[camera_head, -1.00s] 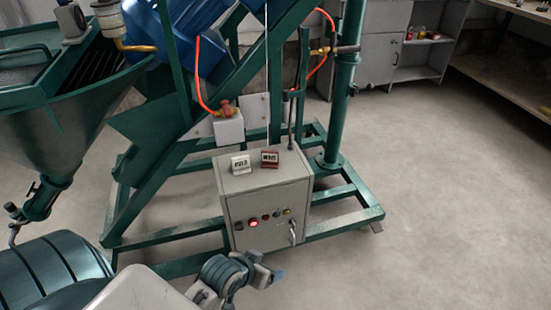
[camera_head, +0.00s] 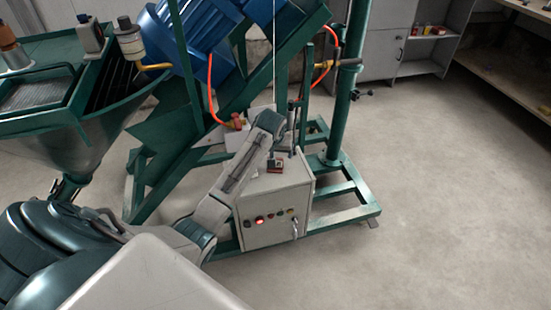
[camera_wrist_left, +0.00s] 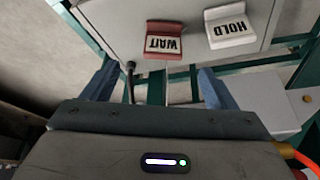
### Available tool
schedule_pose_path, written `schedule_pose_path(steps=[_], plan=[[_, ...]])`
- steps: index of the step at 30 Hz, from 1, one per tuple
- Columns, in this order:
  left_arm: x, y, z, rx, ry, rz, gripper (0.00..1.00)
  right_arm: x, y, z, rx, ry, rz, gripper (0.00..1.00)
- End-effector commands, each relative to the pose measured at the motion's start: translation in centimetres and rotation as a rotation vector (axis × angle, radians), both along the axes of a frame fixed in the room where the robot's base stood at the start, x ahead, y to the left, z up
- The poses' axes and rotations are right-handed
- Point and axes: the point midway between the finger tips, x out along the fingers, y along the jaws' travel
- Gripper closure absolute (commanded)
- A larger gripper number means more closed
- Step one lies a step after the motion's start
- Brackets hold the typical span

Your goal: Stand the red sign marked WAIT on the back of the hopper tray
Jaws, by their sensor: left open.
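The red sign marked WAIT (camera_head: 275,166) stands on top of the grey control box (camera_head: 290,181). In the left wrist view the red sign (camera_wrist_left: 163,42) appears upside down, beside the white HOLD sign (camera_wrist_left: 231,31). My left gripper (camera_head: 283,142) is over the back of the box, close to the red sign. In the wrist view its two blue fingers (camera_wrist_left: 158,84) are spread apart with nothing between them, and the red sign is beyond them. The green hopper tray (camera_head: 40,128) is at the upper left, away from the gripper. My right gripper is out of view.
The green machine frame (camera_head: 160,180) and blue motor (camera_head: 195,40) stand behind and left of the box. An orange hose (camera_head: 210,90) hangs near my left arm. A green post (camera_head: 345,90) rises right of the box. The floor at right is clear.

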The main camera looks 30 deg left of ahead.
Motion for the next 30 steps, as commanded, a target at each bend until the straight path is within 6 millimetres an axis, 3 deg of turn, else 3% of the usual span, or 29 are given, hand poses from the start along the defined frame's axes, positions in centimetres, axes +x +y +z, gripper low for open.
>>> schedule_pose_path(steps=[1, 4, 12, 17, 24, 30], plan=[[0.4, 0.3, 0.8, -0.001, 0.004, 0.011, 0.2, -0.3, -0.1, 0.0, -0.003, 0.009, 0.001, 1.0], [0.9, 0.7, 0.3, -0.003, 0.012, 0.022, 0.2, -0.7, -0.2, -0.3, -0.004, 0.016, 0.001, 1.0], [2.2, 1.4, -3.5, -0.002, 0.011, 0.021, 0.2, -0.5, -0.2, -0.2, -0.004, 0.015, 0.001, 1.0], [2.6, 1.5, -4.5, -0.002, 0.009, 0.02, 0.2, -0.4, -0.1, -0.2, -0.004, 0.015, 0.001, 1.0], [3.3, 2.1, -7.7, -0.003, 0.011, 0.02, 0.2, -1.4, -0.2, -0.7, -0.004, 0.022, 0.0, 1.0], [3.8, 2.4, -9.2, -0.002, 0.009, 0.02, 0.2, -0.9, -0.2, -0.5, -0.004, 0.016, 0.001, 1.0]])
